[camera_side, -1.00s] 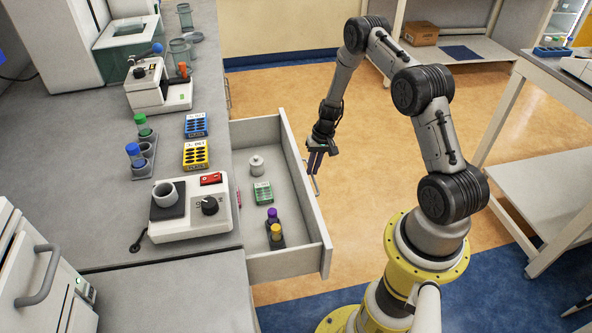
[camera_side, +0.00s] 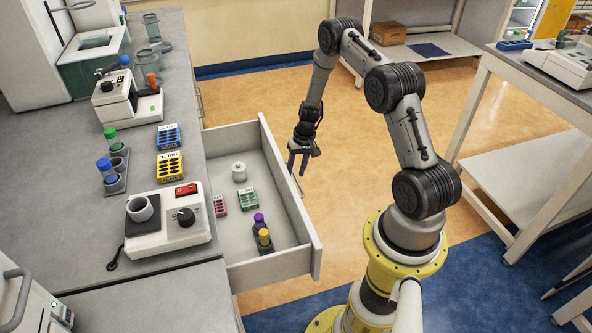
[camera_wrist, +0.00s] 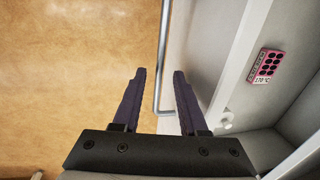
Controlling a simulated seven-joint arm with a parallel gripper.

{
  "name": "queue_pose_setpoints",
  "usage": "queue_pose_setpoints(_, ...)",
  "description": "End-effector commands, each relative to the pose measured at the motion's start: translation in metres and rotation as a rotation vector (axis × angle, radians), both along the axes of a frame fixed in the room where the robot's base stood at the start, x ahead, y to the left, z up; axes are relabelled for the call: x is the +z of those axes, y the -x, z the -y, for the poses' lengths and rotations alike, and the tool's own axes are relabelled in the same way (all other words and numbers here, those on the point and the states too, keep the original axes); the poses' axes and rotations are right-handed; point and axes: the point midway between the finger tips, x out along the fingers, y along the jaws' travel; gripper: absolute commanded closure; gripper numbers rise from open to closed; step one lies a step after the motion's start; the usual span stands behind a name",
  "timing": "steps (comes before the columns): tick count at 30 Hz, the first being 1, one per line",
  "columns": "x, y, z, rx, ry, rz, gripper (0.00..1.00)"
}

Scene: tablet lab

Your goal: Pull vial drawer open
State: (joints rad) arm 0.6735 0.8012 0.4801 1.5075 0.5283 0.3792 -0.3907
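The vial drawer (camera_side: 312,244) stands pulled far out from under the bench, its inside in plain view. It holds a white lidded jar (camera_side: 239,172), a pink rack (camera_side: 220,205), a green rack (camera_side: 248,199) and a dark holder with purple-capped and yellow-capped vials (camera_side: 262,235). The drawer's metal bar handle (camera_wrist: 162,60) is on its front face. My gripper (camera_side: 297,172) is at the handle, fingers pointing down. In the wrist view my gripper's dark fingers (camera_wrist: 160,72) are spread, with the bar between them and gaps beside it.
The bench (camera_side: 75,215) carries a hotplate with a cup (camera_side: 168,222), yellow (camera_side: 170,165) and blue racks (camera_side: 168,136), capped tubes in a holder (camera_side: 116,170) and a microscope-like device (camera_side: 128,100). The floor (camera_side: 370,150) right of the drawer is clear. A side table (camera_side: 520,80) stands at right.

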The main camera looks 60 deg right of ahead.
Motion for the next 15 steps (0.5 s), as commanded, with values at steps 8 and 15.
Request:
queue_pose_setpoints(8, 0.008, 0.001, 0.001, -0.001, -0.001, 0.001, 0.58)
queue_pose_setpoints(15, 0.052, 0.007, 0.008, -0.001, 0.002, 0.004, 0.58)
